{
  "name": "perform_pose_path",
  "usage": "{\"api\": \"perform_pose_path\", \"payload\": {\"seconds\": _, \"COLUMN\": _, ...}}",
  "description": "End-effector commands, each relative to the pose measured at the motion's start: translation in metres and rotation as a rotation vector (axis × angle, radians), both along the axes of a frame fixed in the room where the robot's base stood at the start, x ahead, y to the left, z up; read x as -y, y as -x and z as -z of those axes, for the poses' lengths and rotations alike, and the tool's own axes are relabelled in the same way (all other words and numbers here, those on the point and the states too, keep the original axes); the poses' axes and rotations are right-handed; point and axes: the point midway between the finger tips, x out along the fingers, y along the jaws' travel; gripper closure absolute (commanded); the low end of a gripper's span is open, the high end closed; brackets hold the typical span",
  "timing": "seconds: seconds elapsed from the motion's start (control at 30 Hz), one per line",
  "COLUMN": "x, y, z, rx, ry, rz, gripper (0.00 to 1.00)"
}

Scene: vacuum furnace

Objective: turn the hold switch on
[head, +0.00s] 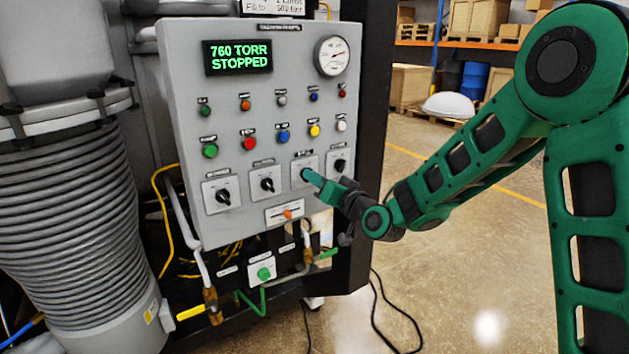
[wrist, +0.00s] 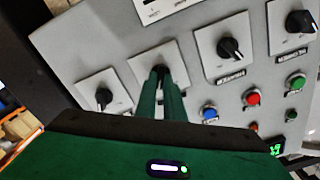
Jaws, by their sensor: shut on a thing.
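A grey control panel (head: 180,110) carries a row of black rotary switches on pale square plates. My gripper (head: 309,176) is at the third switch from the left and covers most of its knob; the plate (head: 299,160) shows around it. In the wrist view my gripper (wrist: 160,82) is shut on this third rotary switch (wrist: 160,68), its fingers pressed to the knob from both sides. The knob's angle is largely hidden. The small labels cannot be read well enough to tell which switch is the hold switch.
The other rotary switches (head: 222,196), (head: 267,184), (head: 340,165) stand close on both sides. Coloured buttons (head: 249,143) sit above, and a display (head: 238,57) reads "760 TORR STOPPED". A gauge (head: 331,56) is at top right. Open floor (head: 480,270) lies right of the panel.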

Motion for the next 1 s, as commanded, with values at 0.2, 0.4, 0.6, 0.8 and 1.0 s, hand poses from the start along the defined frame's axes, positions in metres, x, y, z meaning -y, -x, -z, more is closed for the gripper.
{"api": "perform_pose_path", "payload": {"seconds": 0.2, "x": 0.005, "y": -0.004, "z": -0.002, "rx": 0.007, "ry": 0.0, "rz": 0.012, "gripper": 0.73}}
{"api": "perform_pose_path", "payload": {"seconds": 0.4, "x": 0.003, "y": -0.002, "z": -0.001, "rx": 0.004, "ry": 0.001, "rz": 0.007, "gripper": 0.73}}
{"api": "perform_pose_path", "payload": {"seconds": 0.6, "x": 0.008, "y": 0.006, "z": -0.001, "rx": 0.003, "ry": 0.001, "rz": 0.005, "gripper": 0.73}}
{"api": "perform_pose_path", "payload": {"seconds": 0.8, "x": 0.029, "y": 0.033, "z": 0.0, "rx": 0.0, "ry": 0.001, "rz": 0.008, "gripper": 0.73}}
{"api": "perform_pose_path", "payload": {"seconds": 1.0, "x": 0.049, "y": 0.063, "z": 0.0, "rx": 0.001, "ry": 0.0, "rz": 0.01, "gripper": 0.73}}
